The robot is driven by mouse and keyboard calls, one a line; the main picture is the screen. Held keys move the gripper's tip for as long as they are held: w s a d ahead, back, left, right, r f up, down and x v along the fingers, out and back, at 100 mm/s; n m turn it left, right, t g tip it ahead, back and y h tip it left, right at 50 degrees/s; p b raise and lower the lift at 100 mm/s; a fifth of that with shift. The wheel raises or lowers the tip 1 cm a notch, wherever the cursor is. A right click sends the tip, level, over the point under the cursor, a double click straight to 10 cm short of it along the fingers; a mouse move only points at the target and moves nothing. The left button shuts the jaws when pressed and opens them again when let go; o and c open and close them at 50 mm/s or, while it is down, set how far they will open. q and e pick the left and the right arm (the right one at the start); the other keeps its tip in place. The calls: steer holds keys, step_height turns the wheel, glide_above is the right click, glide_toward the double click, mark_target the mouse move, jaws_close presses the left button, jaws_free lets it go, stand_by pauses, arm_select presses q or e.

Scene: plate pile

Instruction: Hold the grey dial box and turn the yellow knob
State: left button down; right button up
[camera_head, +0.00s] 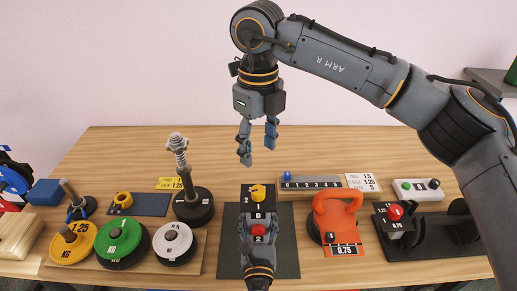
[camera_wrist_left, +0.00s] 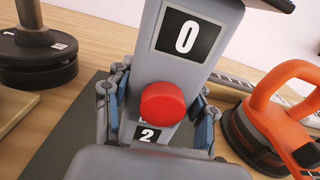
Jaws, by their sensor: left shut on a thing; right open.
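The grey dial box (camera_head: 247,217) stands on a dark mat in the middle of the table, with number labels and a red button (camera_head: 259,229) on it. The yellow knob (camera_head: 257,192) sits at its upper, far end. My left gripper (camera_wrist_left: 155,105) is shut on the box, one finger on each side, near the red button. In the left wrist view the labels 0 and 2 show, and the knob is out of frame. My right gripper (camera_head: 258,143) is open and empty, pointing down in the air above and behind the knob.
Yellow, green and white weight plates (camera_head: 120,240) and a dumbbell handle on dark plates (camera_head: 193,205) stand left. The dark mat (camera_head: 288,262) has bare room beside the box.

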arm_select(q)
steer(key=shift+c, duration=1.9)
jaws_free()
